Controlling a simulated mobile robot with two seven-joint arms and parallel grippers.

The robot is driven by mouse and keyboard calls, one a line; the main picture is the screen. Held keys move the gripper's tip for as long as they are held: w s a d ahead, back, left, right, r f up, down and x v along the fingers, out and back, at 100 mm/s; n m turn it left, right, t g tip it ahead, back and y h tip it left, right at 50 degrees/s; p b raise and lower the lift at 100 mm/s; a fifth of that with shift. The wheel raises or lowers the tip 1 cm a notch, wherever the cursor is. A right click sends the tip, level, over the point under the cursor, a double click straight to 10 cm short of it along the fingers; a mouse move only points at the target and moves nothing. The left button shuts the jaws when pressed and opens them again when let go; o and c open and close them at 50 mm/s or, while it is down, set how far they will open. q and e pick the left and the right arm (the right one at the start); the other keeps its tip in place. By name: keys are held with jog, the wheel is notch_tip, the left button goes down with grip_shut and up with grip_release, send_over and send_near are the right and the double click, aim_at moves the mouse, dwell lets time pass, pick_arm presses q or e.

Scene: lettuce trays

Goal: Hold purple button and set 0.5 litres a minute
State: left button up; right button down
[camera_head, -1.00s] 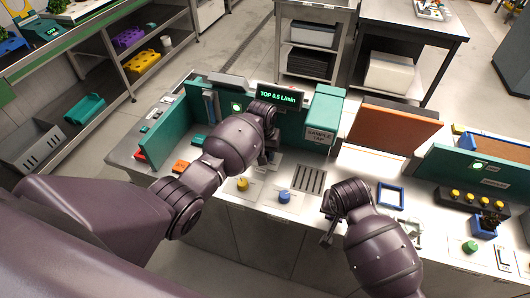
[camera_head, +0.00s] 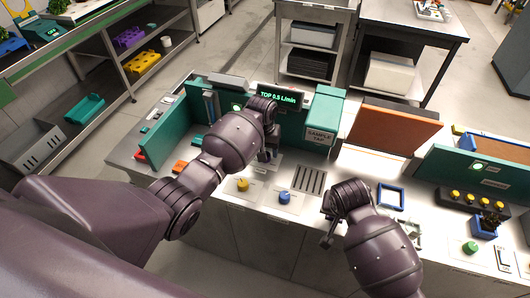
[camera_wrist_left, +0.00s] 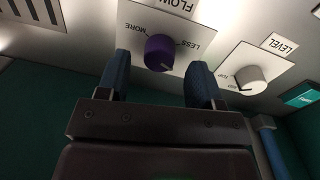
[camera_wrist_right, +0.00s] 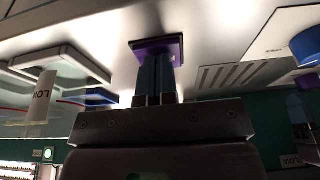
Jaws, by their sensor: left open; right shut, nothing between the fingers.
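The display (camera_head: 281,96) on the back panel reads "TOP 0.5 L/min" in green. The purple FLOW knob (camera_wrist_left: 159,52), marked MORE and LESS, shows in the left wrist view. My left gripper (camera_wrist_left: 160,72) is open, with one finger to each side of the knob and a gap visible on both sides. The purple square button (camera_wrist_right: 157,47) shows in the right wrist view. My right gripper (camera_wrist_right: 155,62) is shut and empty, its fingertips against the button's face. How far the button is pressed in cannot be told. My arms hide the knob and button in the head view.
A white LEVEL knob (camera_wrist_left: 250,78) is close beside the left fingers. A yellow knob (camera_head: 242,184), a blue knob (camera_head: 284,197) and a slotted drain (camera_head: 311,180) lie between the arms. The green sample tap housing (camera_head: 323,112) stands behind.

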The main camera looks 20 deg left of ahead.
pick_arm(q)
notch_tip(320, 180, up, 10)
jog(key=shift+a, duration=0.3)
pick_arm(e)
jog(key=shift+s+f, duration=0.1)
jog(key=shift+f, duration=0.05)
pick_arm(q)
jog(key=shift+s+r, duration=0.1)
jog(key=shift+s, duration=0.05)
dwell(0.7)
jog(key=s, duration=1.3)
jog(key=shift+s, duration=0.4)
dwell(0.3)
pick_arm(e)
jog(key=shift+r, duration=2.65)
